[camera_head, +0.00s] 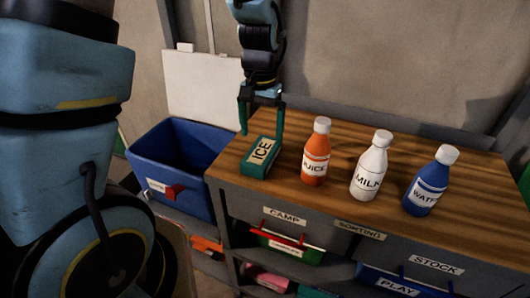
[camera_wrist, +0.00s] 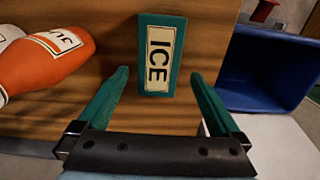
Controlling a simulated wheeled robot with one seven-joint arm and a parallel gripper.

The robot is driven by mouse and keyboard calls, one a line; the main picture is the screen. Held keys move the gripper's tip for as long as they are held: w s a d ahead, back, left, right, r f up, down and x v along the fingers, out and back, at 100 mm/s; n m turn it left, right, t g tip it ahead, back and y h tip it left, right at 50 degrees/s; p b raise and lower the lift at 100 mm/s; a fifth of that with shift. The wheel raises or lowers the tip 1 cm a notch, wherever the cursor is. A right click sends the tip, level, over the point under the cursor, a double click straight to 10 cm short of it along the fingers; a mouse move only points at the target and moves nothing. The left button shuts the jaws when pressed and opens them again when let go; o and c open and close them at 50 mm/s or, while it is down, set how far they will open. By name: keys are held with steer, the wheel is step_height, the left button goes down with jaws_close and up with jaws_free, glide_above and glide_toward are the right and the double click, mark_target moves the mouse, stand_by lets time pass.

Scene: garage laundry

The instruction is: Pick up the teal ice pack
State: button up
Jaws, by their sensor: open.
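The teal ice pack (camera_head: 258,161) is a small block with a cream label reading ICE. It lies on the wooden worktop near its left end, and it also shows in the wrist view (camera_wrist: 173,42). My gripper (camera_head: 262,138) is open above the pack, with its two teal fingers pointing down on either side. In the wrist view the fingertips of my gripper (camera_wrist: 159,75) are spread wider than the pack, and the pack lies between and beyond them. Nothing is held. I cannot tell exactly how high the fingertips are above the worktop.
An orange juice bottle (camera_head: 315,155) stands close right of the pack. A white milk bottle (camera_head: 371,168) and a blue water bottle (camera_head: 430,183) stand further right on the worktop (camera_head: 340,125). A blue bin (camera_head: 165,165) is left of the worktop's edge. Labelled drawers are below.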

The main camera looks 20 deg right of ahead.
mark_target(262, 150)
steer(key=shift+s+f+p, duration=0.15)
steer(key=shift+f+p, duration=0.95)
steer(key=shift+f, duration=2.25)
steer(key=c, duration=1.5)
jaws_close()
steer(key=shift+r, duration=0.15)
